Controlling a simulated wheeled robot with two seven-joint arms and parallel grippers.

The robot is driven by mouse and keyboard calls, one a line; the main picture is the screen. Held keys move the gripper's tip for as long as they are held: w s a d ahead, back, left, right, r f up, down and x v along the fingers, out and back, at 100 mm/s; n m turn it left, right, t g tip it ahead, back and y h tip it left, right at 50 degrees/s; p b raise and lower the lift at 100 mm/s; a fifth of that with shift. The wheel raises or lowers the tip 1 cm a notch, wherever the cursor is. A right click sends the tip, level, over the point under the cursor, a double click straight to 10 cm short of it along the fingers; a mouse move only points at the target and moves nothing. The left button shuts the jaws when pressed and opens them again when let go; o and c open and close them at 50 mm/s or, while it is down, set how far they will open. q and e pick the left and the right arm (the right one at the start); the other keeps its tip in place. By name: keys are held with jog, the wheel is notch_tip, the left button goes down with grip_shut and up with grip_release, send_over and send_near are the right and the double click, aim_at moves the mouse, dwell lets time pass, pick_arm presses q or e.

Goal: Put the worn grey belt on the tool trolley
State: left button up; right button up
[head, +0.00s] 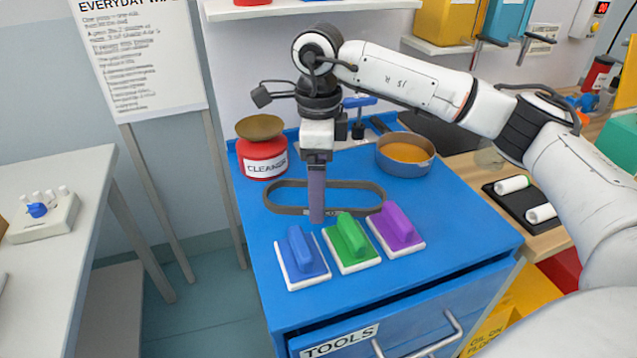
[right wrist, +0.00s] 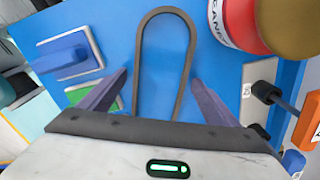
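The worn grey belt (head: 290,210) is a long closed loop lying on the blue top of the tool trolley (head: 455,220), whose drawer front reads TOOLS. My right gripper (head: 316,216) points down over the belt, its near finger covering part of the front strand. In the right wrist view my right gripper (right wrist: 158,82) is open, with a finger on either side of the belt (right wrist: 138,60), and nothing is clamped. The belt's near end is hidden behind the gripper body there. My left gripper is not in view.
Blue (head: 302,257), green (head: 351,243) and purple (head: 396,229) handled blocks stand in front of the belt. A white table (head: 60,270) stands at left. The trolley's front right top is clear.

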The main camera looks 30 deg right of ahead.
jog(key=shift+r, duration=0.15)
notch_tip(320, 180, up, 12)
jog(key=shift+p, duration=0.35)
dwell(0.3)
